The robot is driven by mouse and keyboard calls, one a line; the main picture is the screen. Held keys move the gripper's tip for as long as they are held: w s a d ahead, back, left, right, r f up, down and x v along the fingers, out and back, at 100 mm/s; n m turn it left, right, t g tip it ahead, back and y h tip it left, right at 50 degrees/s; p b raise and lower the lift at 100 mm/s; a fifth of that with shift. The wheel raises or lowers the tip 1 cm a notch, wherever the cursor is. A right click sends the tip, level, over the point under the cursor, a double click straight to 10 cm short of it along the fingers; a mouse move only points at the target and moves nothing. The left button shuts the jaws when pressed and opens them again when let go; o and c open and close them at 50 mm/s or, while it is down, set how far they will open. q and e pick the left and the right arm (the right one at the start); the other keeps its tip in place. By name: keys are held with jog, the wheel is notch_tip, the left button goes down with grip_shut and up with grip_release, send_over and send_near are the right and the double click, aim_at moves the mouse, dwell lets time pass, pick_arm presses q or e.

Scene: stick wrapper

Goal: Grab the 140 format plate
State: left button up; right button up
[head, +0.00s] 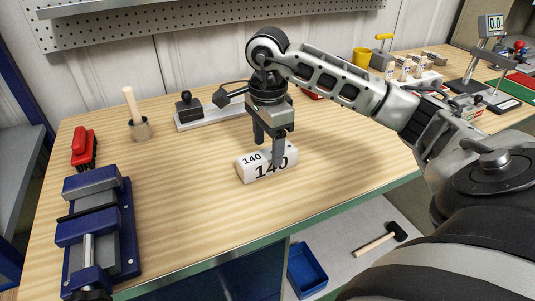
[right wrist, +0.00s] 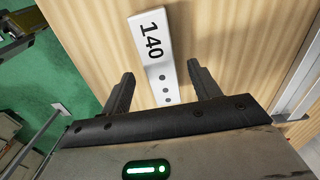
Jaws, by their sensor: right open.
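The 140 format plate (head: 262,169) is a pale block marked "140" in black, lying on the wooden bench near its front edge. My right gripper (head: 268,148) points down right over it, with one finger in front of the plate in the head view. In the right wrist view the plate (right wrist: 153,50) shows its "140" face and several dark dots. The two open fingers of the right gripper (right wrist: 156,84) stand on either side of its near end. I cannot tell whether they touch it. My left gripper is not in view.
A blue vise (head: 95,225) and a red-handled tool (head: 83,147) are at the left of the bench (head: 180,200). A wooden-handled pot (head: 138,125) and a stamp on a grey base (head: 189,108) stand behind. The bench between vise and plate is clear.

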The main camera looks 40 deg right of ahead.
jog(key=shift+f, duration=0.8)
jog(key=c, duration=1.3)
grip_shut()
jog(key=shift+r, duration=0.2)
